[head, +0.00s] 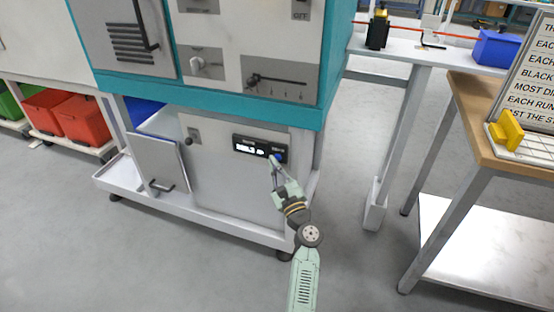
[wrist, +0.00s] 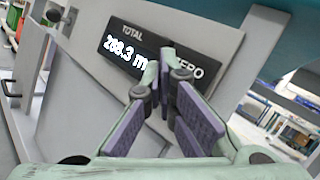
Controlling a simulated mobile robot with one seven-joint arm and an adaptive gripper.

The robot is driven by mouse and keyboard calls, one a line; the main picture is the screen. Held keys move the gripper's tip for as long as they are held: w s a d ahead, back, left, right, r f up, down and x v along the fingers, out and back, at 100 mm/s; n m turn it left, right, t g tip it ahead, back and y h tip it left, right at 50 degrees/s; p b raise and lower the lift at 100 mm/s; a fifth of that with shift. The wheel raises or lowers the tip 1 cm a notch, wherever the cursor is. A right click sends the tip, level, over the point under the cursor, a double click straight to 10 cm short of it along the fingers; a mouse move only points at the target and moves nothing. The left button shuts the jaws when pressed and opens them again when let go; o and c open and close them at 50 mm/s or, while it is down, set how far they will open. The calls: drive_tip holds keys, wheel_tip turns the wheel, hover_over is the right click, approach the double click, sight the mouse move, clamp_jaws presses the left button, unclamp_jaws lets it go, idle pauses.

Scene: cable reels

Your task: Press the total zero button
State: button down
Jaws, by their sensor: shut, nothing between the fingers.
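The black counter panel (head: 258,147) sits on the lower front of the teal and grey machine. In the wrist view its display (wrist: 124,54) carries the label TOTAL and a white metre reading that looks like 288.3 m. The word ZERO shows at the panel's right end.
A small hinged door (head: 160,164) stands open left of the panel. The machine's white base ledge (head: 200,219) runs below. A wooden-topped bench (head: 492,148) with a yellow piece stands at the right. Grey floor is clear in front.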

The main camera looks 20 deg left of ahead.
drive_tip(key=shift+w, duration=0.6)
idle(0.7)
drive_tip(key=shift+s, duration=0.85)
drive_tip(key=shift+s+a, duration=0.1)
drive_tip(key=shift+s, duration=2.4)
